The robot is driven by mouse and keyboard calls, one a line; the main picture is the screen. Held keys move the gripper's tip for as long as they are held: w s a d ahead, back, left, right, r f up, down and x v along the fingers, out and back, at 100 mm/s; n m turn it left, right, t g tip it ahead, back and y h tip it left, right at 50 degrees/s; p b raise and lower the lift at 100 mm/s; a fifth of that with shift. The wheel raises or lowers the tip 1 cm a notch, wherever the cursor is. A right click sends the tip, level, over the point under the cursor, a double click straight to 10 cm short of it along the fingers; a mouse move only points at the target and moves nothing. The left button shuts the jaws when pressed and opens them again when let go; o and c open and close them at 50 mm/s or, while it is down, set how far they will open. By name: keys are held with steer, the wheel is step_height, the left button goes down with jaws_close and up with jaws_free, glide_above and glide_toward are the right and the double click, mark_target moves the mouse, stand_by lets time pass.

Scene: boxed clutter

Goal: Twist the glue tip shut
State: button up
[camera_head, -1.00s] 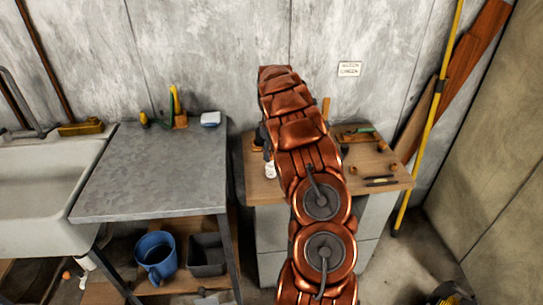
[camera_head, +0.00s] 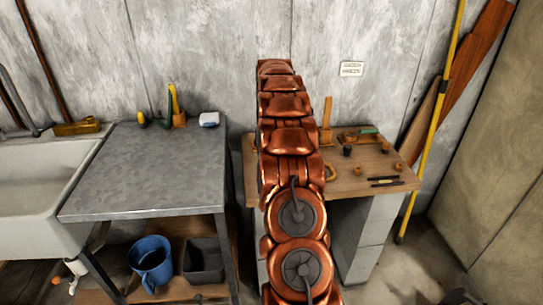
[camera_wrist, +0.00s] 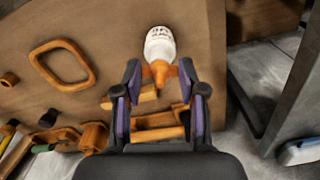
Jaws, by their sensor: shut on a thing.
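The glue bottle (camera_wrist: 160,44) is white with dark lettering and an orange tip (camera_wrist: 159,71). It is in the upper middle of the wrist view, its tip pointing toward my gripper (camera_wrist: 160,70). The gripper's two dark, purple-sided fingers stand on either side of the orange tip and are shut on it. The exact contact is small and hard to make out. In the head view my copper-coloured arm hides both the bottle and the gripper.
The wooden worktop (camera_head: 345,185) holds a wooden ring (camera_wrist: 62,63), small round pieces, dark pens (camera_head: 385,181) and a wooden block (camera_wrist: 130,98) near the fingers. A grey metal table (camera_head: 150,170) stands left across a gap.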

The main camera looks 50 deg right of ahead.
steer(key=m+b, duration=0.1)
steer(key=m, duration=0.3)
stand_by(1.3)
steer(key=o, duration=1.2)
steer(key=shift+c, duration=0.2)
steer(key=shift+r, duration=0.15)
steer(key=shift+w+r, duration=0.1)
steer(key=shift+r, duration=3.5)
